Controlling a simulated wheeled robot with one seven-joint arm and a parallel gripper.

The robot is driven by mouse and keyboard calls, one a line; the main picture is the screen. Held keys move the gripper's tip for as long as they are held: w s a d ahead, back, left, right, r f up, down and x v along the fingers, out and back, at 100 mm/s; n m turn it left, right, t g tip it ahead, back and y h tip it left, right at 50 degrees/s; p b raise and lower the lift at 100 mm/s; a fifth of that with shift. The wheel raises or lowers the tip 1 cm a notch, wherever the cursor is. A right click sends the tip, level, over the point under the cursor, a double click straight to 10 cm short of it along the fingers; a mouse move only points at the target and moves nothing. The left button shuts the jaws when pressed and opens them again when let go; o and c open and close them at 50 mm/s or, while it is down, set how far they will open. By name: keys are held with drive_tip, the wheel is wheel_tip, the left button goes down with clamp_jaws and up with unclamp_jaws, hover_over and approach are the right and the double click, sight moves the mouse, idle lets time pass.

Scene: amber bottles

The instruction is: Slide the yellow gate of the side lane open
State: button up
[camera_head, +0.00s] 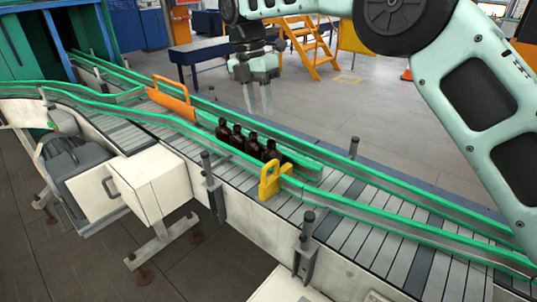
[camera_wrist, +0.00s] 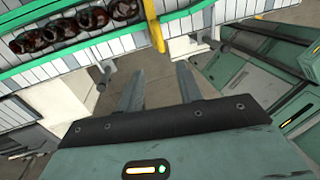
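The yellow gate (camera_head: 268,181) stands at the near rail of the conveyor, at the right end of a row of dark amber bottles (camera_head: 238,138). In the wrist view the gate (camera_wrist: 153,25) is a narrow yellow strip beside the bottles (camera_wrist: 75,25). My gripper (camera_head: 258,108) hangs above and beyond the conveyor in the head view, apart from the gate. Its two fingers (camera_wrist: 160,82) are spread with nothing between them. In the wrist view the gate lies past the fingertips. How far the gate crosses the lane is partly hidden.
Green rails (camera_head: 400,196) edge the slatted conveyor (camera_head: 350,232). An orange gate (camera_head: 172,99) crosses it farther left. Dark posts (camera_head: 305,232) rise along the near side. A grey motor (camera_head: 80,172) and white box (camera_head: 150,180) project there. The slats right of the yellow gate are empty.

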sight(269, 163)
drive_tip(key=f+p, duration=0.1)
drive_tip(key=f, duration=0.3)
drive_tip(key=s+d+f+p, duration=0.1)
drive_tip(key=f, duration=0.4)
drive_tip(key=s+d+f+p, duration=0.1)
drive_tip(key=f+p, duration=0.1)
drive_tip(key=f, duration=0.3)
drive_tip(key=shift+f, duration=0.15)
drive_tip(key=shift+c, duration=0.4)
